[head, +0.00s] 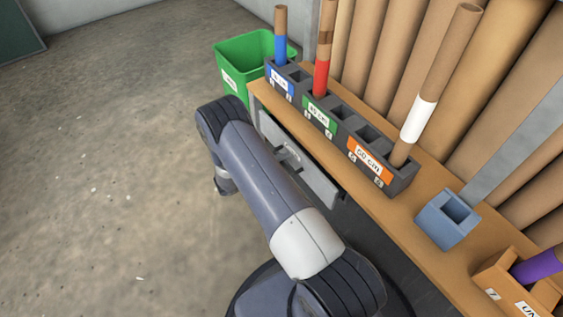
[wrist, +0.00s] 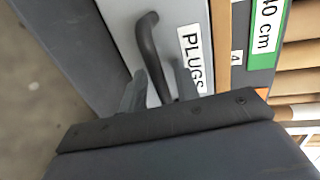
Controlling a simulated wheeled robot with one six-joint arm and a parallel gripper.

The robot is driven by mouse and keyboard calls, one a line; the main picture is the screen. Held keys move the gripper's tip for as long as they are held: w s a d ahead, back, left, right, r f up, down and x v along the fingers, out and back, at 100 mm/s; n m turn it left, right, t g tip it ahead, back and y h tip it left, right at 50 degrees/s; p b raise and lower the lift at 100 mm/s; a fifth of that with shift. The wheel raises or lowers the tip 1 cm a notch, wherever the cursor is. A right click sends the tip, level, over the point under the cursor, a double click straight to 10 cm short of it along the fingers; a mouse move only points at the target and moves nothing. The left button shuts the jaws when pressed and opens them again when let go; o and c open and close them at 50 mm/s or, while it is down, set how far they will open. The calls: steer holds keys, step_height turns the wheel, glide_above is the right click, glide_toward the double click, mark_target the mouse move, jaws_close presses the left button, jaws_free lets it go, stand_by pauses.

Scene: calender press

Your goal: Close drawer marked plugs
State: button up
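The drawer marked PLUGS has a light grey front (wrist: 188,20) with a white PLUGS label (wrist: 194,58) and a dark curved handle (wrist: 147,38) in the wrist view. In the head view the grey drawer (head: 318,184) stands out from under the bench top, partly hidden by my arm. My gripper (wrist: 159,72) is at the drawer front, its two fingers apart on either side of the handle's near end. Some gap seems to show beside the handle, so I see no firm grip.
The wooden bench (head: 370,212) carries dark tube holders (head: 345,128) with cardboard tubes, a blue holder (head: 440,228) and an orange holder (head: 503,268). A green bin (head: 232,67) stands at the bench's far end. The concrete floor (head: 100,170) to the left is clear.

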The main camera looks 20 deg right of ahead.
steer(key=shift+c, duration=0.4)
jaws_close()
